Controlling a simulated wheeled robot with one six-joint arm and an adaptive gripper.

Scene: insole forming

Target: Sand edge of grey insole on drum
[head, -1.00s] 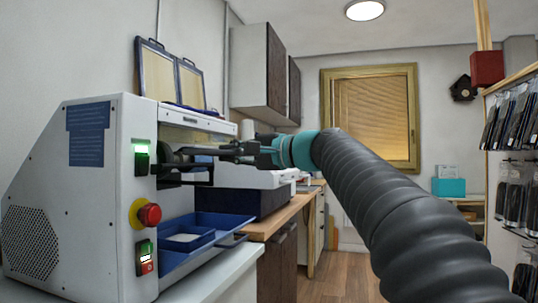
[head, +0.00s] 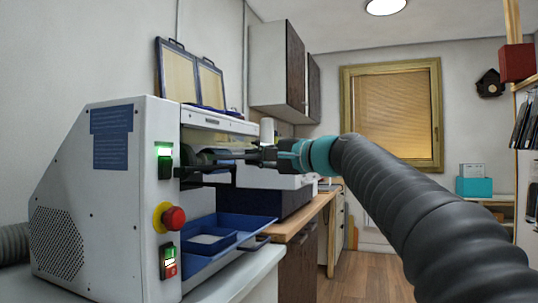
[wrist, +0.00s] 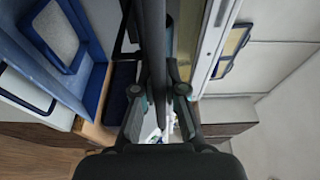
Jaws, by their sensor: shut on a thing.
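My gripper (head: 272,154) is at the front opening of a white and blue sanding machine (head: 115,190). It is shut on a thin dark grey insole (head: 226,155), which points left into the opening. In the wrist view the insole (wrist: 158,50) shows edge-on as a dark strip between the fingers (wrist: 158,100). A dark rounded shape in the opening, likely the drum (head: 195,158), is partly hidden. I cannot tell whether the insole touches it.
A blue tray (head: 245,229) with a smaller bin (head: 208,241) sticks out below the opening. A wooden-topped counter (head: 305,216) stands behind.

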